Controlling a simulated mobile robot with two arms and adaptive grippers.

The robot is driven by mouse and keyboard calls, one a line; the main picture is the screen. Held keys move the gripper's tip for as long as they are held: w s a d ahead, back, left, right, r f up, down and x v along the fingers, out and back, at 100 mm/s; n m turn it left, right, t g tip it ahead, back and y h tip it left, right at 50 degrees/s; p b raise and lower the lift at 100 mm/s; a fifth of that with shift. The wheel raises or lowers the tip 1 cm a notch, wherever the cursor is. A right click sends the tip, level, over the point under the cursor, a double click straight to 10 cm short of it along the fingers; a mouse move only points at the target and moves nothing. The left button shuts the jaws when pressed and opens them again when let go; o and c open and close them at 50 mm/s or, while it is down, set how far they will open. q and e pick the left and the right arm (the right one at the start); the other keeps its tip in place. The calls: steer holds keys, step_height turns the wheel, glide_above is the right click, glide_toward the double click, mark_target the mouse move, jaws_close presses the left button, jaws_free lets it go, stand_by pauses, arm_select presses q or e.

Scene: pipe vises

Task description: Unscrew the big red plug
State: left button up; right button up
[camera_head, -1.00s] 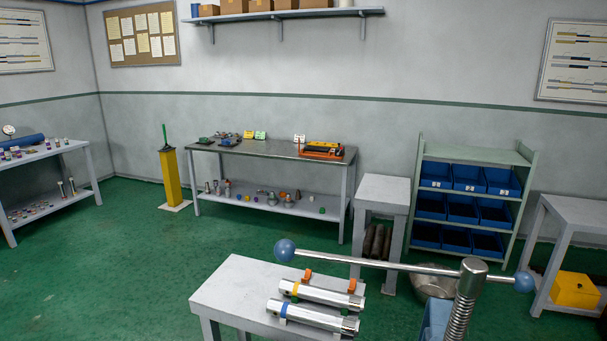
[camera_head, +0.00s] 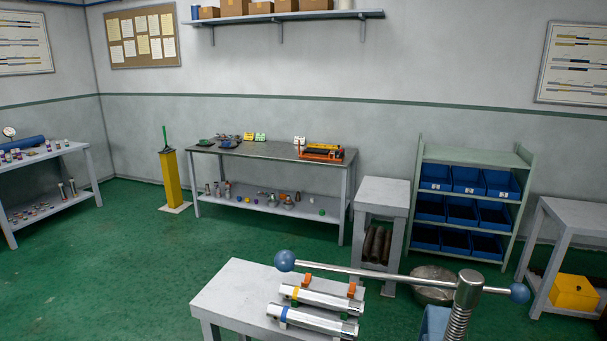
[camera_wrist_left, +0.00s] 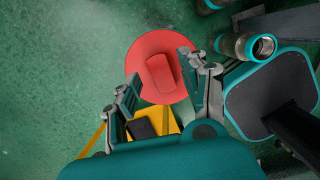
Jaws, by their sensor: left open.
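The big red plug (camera_wrist_left: 147,52) is a round red disc with a raised block at its middle, seen in the left wrist view. My left gripper (camera_wrist_left: 158,68) is open, with one finger at the plug's lower left and the other at its right. The fingers overlap the plug's edge in the picture; I cannot tell whether they touch it. What lies behind the plug is hidden. The plug does not show in the head view, and neither does either gripper. My right gripper is not in view.
In the head view, a vise T-handle (camera_head: 385,277) stands in front, beside a small table (camera_head: 232,290) with two metal cylinders (camera_head: 318,299). Green floor (camera_head: 110,260) is open at left.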

arm_select(q)
steer(key=m, duration=0.2)
steer(key=m+b, duration=0.1)
steer(key=m, duration=0.2)
steer(key=shift+a+g+h, duration=0.1)
steer(key=shift+g+h, duration=0.2)
steer(key=m+b, duration=0.1)
steer(key=m, duration=0.2)
steer(key=shift+f+m+g, duration=0.1)
steer(key=shift+m+g, duration=0.2)
steer(key=shift+m, duration=0.1)
steer(key=m+g+b, duration=0.1)
steer(key=m, duration=0.3)
steer(key=shift+m+h, duration=0.3)
steer(key=shift+m, duration=0.1)
steer(key=m+b, duration=0.2)
steer(key=m, duration=0.3)
steer(key=shift+g, duration=0.4)
steer(key=m+b, duration=0.1)
steer(key=m, duration=0.3)
steer(key=shift+g+y, duration=0.3)
steer(key=shift+y, duration=0.1)
steer(key=m, duration=0.4)
steer(key=shift+y, duration=0.3)
steer(key=m, duration=0.4)
steer(key=shift+s+m+g+y, duration=0.1)
steer(key=shift+m+g+y, duration=0.2)
steer(key=shift+y, duration=0.1)
steer(key=m, duration=0.3)
steer(key=shift+m+y, duration=0.4)
